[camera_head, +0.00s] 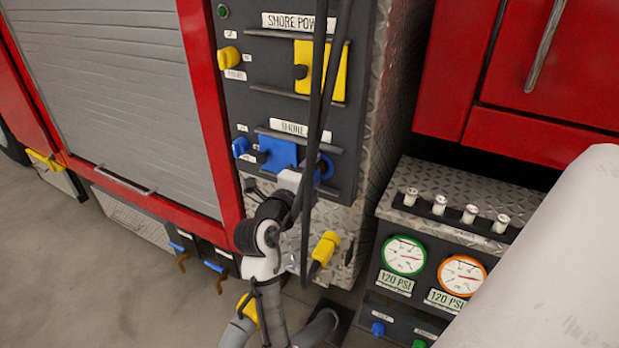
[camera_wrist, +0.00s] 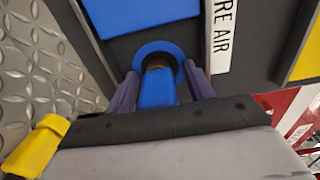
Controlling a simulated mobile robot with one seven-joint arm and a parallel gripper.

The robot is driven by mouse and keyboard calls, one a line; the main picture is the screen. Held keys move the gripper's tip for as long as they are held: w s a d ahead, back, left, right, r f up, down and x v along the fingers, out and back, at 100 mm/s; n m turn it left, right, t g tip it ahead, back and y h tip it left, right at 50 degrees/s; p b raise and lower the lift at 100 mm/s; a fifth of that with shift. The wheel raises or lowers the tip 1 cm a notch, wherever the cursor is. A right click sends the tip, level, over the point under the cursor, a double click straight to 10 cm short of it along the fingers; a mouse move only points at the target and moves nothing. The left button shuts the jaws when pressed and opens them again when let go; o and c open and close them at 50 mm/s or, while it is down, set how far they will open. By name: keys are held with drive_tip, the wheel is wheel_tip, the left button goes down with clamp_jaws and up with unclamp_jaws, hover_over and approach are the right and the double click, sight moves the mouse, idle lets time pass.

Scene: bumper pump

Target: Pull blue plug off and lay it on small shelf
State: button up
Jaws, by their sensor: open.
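The blue plug (camera_wrist: 158,88) sits in a round blue-rimmed socket (camera_wrist: 155,54) on the dark panel, under the blue plate. In the head view, the blue socket (camera_head: 325,166) is partly hidden by dark vertical strips and my arm. My gripper (camera_wrist: 163,92) is open, with one finger on each side of the plug. I cannot tell whether the fingers touch it. The plug's near end is hidden by my gripper body. No small shelf stands out clearly; a narrow dark ledge (camera_head: 455,214) holds several white caps at the right.
A yellow plug (camera_head: 325,247) sticks out low on the tread plate, close to my wrist; it also shows in the wrist view (camera_wrist: 38,146). The blue plate (camera_head: 278,152) and blue knob (camera_head: 241,147) are left of the socket. Gauges (camera_head: 404,255) stand at the right.

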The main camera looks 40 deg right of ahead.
drive_tip(key=shift+c, duration=0.2)
clamp_jaws()
drive_tip(key=shift+b+v, duration=0.85)
drive_tip(key=shift+v, duration=2.15)
